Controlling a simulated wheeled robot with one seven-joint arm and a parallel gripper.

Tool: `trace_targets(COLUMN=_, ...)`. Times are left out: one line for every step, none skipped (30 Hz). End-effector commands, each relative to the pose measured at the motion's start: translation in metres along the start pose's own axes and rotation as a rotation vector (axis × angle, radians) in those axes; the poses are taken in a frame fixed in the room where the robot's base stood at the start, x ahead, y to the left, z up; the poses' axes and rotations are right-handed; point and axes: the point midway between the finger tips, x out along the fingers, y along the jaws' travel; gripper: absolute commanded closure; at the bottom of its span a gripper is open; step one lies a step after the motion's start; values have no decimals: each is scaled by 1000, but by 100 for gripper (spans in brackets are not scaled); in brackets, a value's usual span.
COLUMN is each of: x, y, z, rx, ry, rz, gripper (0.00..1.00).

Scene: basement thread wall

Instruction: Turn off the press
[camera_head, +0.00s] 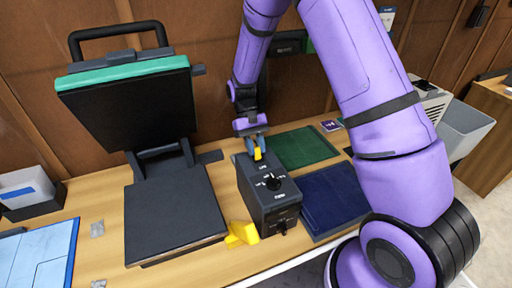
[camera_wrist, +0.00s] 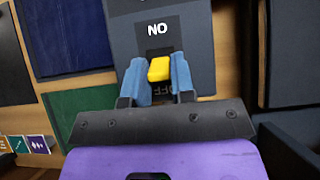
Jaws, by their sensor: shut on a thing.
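The press (camera_head: 170,205) stands open at the left, its dark upper plate with a green edge tilted up above the dark lower plate. Its dark control box (camera_head: 283,208) sits to the right, with a dial on top. A yellow switch (camera_wrist: 159,69) is on the box's top; it also shows in the head view (camera_head: 258,154). My gripper (camera_wrist: 161,80) has its blue fingertips on both sides of the switch, shut on it. In the wrist view an upside-down ON label is beyond the switch. An OFF label is partly hidden between my fingers.
A green cloth (camera_head: 303,147) and a blue cloth (camera_head: 340,198) lie right of the box. A yellow object (camera_head: 241,234) sits between press and box. Blue-white sheets (camera_head: 38,254) lie at the left. A grey bin (camera_head: 462,128) stands at the right.

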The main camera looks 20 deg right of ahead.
Motion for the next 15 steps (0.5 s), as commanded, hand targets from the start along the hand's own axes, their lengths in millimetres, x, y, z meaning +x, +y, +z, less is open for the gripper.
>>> trace_targets(x=-1, y=0, z=-1, rx=0, ry=-5, rz=0, gripper=100)
trace_targets(x=-1, y=0, z=-1, rx=0, ry=-8, rz=0, gripper=100)
trace_targets(x=-1, y=0, z=-1, rx=0, ry=-11, rz=0, gripper=100)
trace_targets(x=-1, y=0, z=-1, rx=0, ry=-12, rz=0, gripper=100)
trace_targets(x=-1, y=0, z=-1, rx=0, ry=-13, rz=0, gripper=100)
trace_targets(x=-1, y=0, z=-1, rx=0, ry=-13, rz=0, gripper=100)
trace_targets(x=-1, y=0, z=-1, rx=0, ry=-13, rz=0, gripper=100)
trace_targets(x=-1, y=0, z=-1, rx=0, ry=-13, rz=0, gripper=100)
trace_targets(x=-1, y=0, z=-1, rx=0, ry=-13, rz=0, gripper=100)
trace_targets(x=-1, y=0, z=-1, rx=0, ry=-13, rz=0, gripper=100)
trace_targets(x=-1, y=0, z=-1, rx=0, ry=-13, rz=-1, gripper=100)
trace_targets(x=-1, y=0, z=-1, rx=0, ry=-13, rz=-1, gripper=100)
trace_targets(x=-1, y=0, z=-1, rx=0, ry=-13, rz=-1, gripper=100)
trace_targets(x=-1, y=0, z=-1, rx=0, ry=-13, rz=-1, gripper=100)
trace_targets(x=-1, y=0, z=-1, rx=0, ry=-13, rz=-1, gripper=70)
